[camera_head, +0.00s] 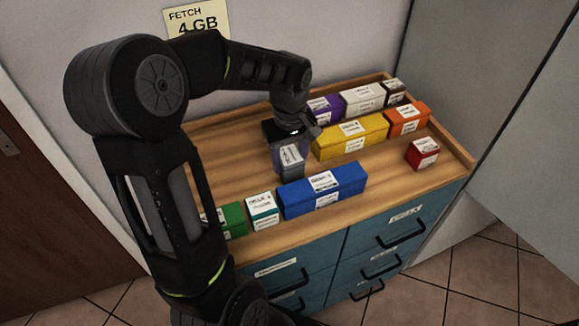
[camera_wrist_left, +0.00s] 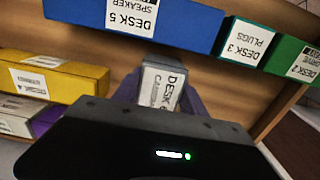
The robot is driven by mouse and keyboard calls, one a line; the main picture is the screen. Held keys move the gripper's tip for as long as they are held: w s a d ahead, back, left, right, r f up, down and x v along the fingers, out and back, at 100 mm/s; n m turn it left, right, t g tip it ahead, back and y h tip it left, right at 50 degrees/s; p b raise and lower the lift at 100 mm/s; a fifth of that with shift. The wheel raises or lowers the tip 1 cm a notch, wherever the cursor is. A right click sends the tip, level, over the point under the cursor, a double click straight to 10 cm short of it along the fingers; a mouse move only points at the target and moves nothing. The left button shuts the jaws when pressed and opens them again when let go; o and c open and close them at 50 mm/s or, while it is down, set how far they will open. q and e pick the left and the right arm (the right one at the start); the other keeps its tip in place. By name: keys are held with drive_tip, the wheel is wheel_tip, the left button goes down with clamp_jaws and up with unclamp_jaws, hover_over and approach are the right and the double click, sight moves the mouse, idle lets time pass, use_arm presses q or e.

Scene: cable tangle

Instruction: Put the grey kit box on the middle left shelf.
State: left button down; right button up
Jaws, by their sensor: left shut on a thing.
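A small grey box (camera_head: 291,167) with a white label stands between the fingers of my left gripper (camera_head: 290,150), over the wooden top of the dresser. My left gripper is shut on it. In the left wrist view the same grey box (camera_wrist_left: 161,84) shows a label starting "DESK 6", with a purplish finger (camera_wrist_left: 126,88) along its side. I cannot tell whether its base touches the wood. No shelf that I can pick out as the middle left one shows. My right gripper is not in view.
A blue box (camera_head: 323,190), teal box (camera_head: 263,210) and green box (camera_head: 232,219) line the front edge. Yellow (camera_head: 350,136), orange (camera_head: 407,120), purple (camera_head: 323,108), white (camera_head: 362,98), dark (camera_head: 393,92) and red (camera_head: 422,154) boxes stand right and behind. Teal drawers (camera_head: 340,262) lie below.

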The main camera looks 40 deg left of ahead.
sight(289, 155)
use_arm(q)
drive_tip(key=shift+f, duration=1.65)
drive_tip(key=shift+f, duration=0.1)
drive_tip(key=c, duration=0.6)
unclamp_jaws()
drive_tip(key=shift+c, duration=0.2)
wheel_tip(289, 155, up, 12)
drive_tip(key=shift+r, duration=0.15)
drive_tip(key=shift+o, duration=0.2)
